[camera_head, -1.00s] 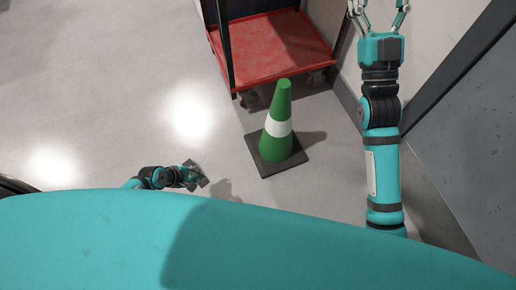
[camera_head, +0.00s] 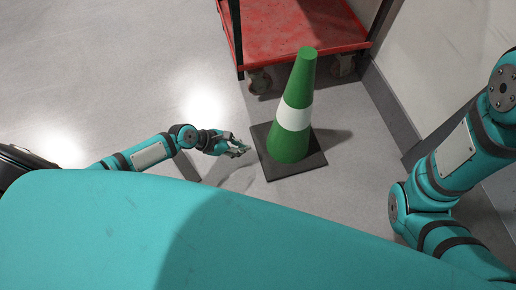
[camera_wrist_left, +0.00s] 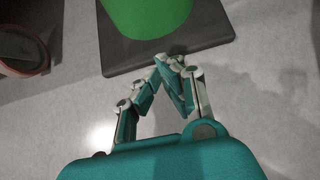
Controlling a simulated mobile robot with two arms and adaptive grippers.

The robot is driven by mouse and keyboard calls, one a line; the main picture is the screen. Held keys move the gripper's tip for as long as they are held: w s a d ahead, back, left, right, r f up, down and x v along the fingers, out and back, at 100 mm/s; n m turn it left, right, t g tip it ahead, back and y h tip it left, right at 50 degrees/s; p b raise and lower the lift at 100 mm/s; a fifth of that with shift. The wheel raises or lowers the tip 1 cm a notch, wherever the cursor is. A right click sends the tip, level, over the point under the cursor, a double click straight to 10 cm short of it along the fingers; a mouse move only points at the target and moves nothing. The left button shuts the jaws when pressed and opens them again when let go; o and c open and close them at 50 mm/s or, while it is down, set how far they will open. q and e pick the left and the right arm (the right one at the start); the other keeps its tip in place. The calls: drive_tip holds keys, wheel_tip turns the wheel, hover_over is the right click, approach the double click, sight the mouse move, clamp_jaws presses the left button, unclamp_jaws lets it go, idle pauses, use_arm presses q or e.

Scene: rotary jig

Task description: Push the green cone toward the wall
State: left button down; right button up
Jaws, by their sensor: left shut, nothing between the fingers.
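The green cone (camera_head: 291,136) with a white band stands upright on its dark square base (camera_head: 312,162) on the floor. Its lower part and base also show at the top of the left wrist view (camera_wrist_left: 147,14). The wall (camera_head: 438,62) is to the right of the cone, with bare floor between them. My left gripper (camera_head: 245,149) is shut and empty, low at the left side of the cone, close to the edge of its base. I cannot tell whether the fingertips touch the base. My right gripper is out of view; only my right arm shows at the right.
A red cart (camera_head: 290,42) with dark posts and casters stands just behind the cone. A dark baseboard (camera_head: 389,107) runs along the wall foot. A round reddish-rimmed object (camera_wrist_left: 22,50) shows at the left of the left wrist view. The floor at left is open.

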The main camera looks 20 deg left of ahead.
use_arm(q)
drive_tip(key=w+d+b, duration=0.1)
drive_tip(key=w+d+f+b, duration=0.2)
drive_tip(key=d, duration=0.1)
drive_tip(key=shift+w+d+r, duration=0.1)
drive_tip(key=shift+w+d, duration=0.05)
drive_tip(key=shift+d, duration=0.2)
